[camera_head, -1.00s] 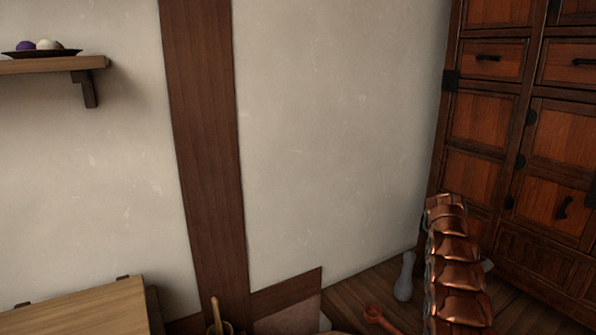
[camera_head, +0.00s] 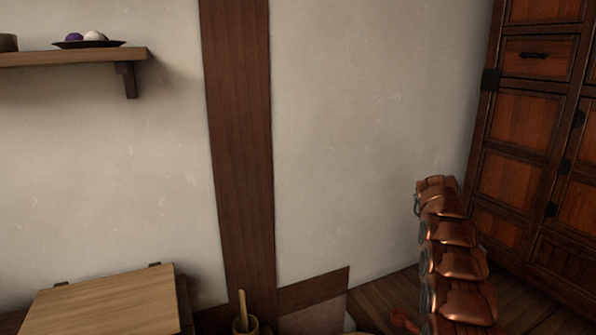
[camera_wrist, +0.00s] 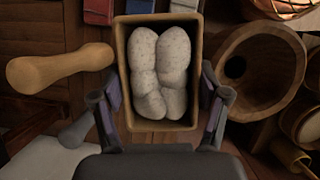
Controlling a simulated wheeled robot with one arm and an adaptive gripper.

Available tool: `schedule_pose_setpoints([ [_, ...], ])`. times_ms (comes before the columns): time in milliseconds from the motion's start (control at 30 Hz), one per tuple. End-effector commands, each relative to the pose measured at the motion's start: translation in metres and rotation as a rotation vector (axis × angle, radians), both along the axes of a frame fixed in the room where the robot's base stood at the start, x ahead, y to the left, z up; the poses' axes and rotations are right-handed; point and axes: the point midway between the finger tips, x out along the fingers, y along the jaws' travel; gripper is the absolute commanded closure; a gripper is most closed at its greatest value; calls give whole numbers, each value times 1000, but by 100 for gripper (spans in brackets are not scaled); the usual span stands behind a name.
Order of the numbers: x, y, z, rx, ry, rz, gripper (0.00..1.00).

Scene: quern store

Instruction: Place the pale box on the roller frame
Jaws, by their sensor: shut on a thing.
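The pale box (camera_wrist: 120,72) is a tan, open-topped box holding pale, speckled, lumpy pieces (camera_wrist: 160,70). It fills the middle of the wrist view. My gripper (camera_wrist: 160,112) has one finger against each side of the box, and it is shut on it. The head view shows my copper arm at the lower right, but the gripper and box are out of sight there. I cannot make out the roller frame in either view.
A wooden wall shelf (camera_head: 75,57) bears a dark plate (camera_head: 89,44). A light wooden top (camera_head: 105,303) stands at lower left, near a pot with a stick (camera_head: 244,322). A tall cabinet (camera_head: 520,130) is at right. The wrist view shows a round wooden vessel (camera_wrist: 232,80).

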Motion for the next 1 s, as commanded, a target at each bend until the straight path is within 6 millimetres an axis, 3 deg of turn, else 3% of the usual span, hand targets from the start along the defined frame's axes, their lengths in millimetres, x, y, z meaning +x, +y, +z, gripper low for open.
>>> schedule_pose_setpoints([
  [333,4,38,11,2,1,49,69],
  [733,6,62,18,1,0,81,69],
  [1000,5,104,28,3,-3,137,69],
])
